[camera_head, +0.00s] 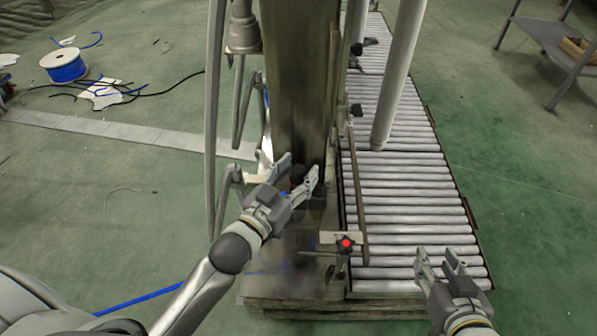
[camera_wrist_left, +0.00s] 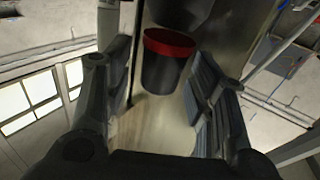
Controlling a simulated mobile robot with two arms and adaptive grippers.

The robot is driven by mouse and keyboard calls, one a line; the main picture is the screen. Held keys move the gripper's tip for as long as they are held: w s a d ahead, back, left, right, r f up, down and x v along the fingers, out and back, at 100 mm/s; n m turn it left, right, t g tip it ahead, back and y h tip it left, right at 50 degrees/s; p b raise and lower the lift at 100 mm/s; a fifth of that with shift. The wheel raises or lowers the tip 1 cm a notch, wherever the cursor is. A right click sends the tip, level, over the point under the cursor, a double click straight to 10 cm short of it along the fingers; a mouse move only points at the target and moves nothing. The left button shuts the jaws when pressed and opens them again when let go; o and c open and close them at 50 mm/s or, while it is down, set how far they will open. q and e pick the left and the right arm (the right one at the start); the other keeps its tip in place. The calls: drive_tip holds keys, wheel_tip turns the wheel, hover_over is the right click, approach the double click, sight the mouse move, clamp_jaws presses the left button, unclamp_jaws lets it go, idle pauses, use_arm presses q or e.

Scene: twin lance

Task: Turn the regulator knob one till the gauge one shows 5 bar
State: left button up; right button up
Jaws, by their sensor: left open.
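In the left wrist view a black knob with a red ring (camera_wrist_left: 168,67) stands between the fingers of my left gripper, with gaps on both sides. It looks like a regulator knob. In the head view my left gripper (camera_head: 301,170) is open at the dark upright post, and its fingers point at a small dark part (camera_head: 297,174) there. Whether that part is the same knob I cannot tell. My right gripper (camera_head: 438,256) is open and empty above the front right of the rollers. No readable gauge shows in either view.
A roller conveyor (camera_head: 410,205) runs to the back, right of the dark post (camera_head: 298,80). A cable spool (camera_head: 65,65) and loose cables lie on the floor at left. A shelf (camera_head: 550,38) stands back right.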

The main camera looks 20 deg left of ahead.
use_arm(q)
drive_tip(key=shift+w+d, duration=0.1)
drive_tip(key=shift+w, duration=0.25)
use_arm(e)
drive_tip(key=shift+w+a+r, duration=0.1)
drive_tip(key=shift+w+r, duration=0.1)
drive_tip(key=shift+r, duration=0.15)
use_arm(q)
drive_tip(key=c, duration=1.1)
drive_tip(key=shift+o, duration=0.2)
use_arm(e)
drive_tip(key=shift+f, duration=0.1)
